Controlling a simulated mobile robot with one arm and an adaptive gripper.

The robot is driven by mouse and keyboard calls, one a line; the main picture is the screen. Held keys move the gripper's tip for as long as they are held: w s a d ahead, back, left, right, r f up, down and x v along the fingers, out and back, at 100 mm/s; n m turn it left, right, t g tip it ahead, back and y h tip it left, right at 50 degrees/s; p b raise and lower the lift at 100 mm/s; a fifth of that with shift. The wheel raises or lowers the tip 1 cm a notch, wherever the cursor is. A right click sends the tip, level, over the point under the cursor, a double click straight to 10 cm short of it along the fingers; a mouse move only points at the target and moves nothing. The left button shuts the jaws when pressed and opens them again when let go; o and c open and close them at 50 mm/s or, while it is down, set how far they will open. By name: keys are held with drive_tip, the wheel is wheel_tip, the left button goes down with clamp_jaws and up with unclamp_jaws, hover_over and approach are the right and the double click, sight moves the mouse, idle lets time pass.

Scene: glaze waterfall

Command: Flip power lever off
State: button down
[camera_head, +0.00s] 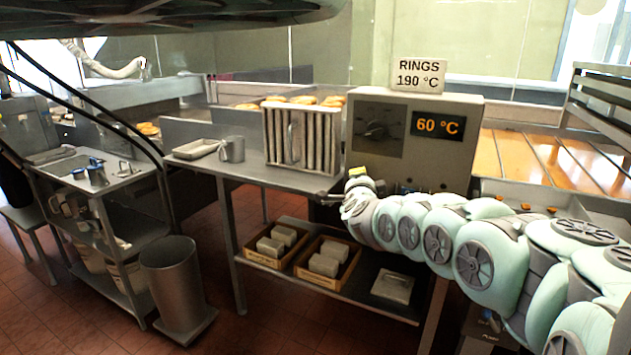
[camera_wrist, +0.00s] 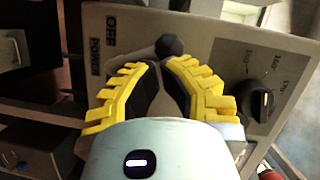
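The grey control box (camera_head: 455,155) stands on the metal counter, with a dial and a display reading 60 °C. In the wrist view its panel (camera_wrist: 215,25) carries the words OFF and POWER at the left. The power lever's round black knob (camera_wrist: 171,46) shows between and just beyond my fingertips; the lever's lower part is hard to make out. My gripper (camera_wrist: 164,72) has yellow ribbed fingers with a narrow gap between them, and I see no clear grip on the lever. In the head view my gripper (camera_head: 357,174) is at the box's lower left; the lever is hidden there.
A rack of rings (camera_head: 300,140) stands left of the box, with a mug (camera_head: 232,149) and a tray (camera_head: 197,149) farther left. A rotary knob (camera_wrist: 261,102) is right of my fingers. Wooden crates (camera_head: 329,258) sit on the lower shelf.

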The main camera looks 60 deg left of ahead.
drive_tip(key=shift+s+a+n+h, duration=0.35)
drive_tip(key=shift+a+n, duration=0.2)
drive_tip(key=shift+n, duration=0.35)
idle(0.9)
idle(0.6)
wheel_tip(320, 180, up, 8)
drive_tip(key=shift+w+f, duration=0.1)
drive_tip(key=shift+w+d+r, duration=0.1)
drive_tip(key=shift+w+r, duration=0.05)
drive_tip(key=shift+r, duration=0.95)
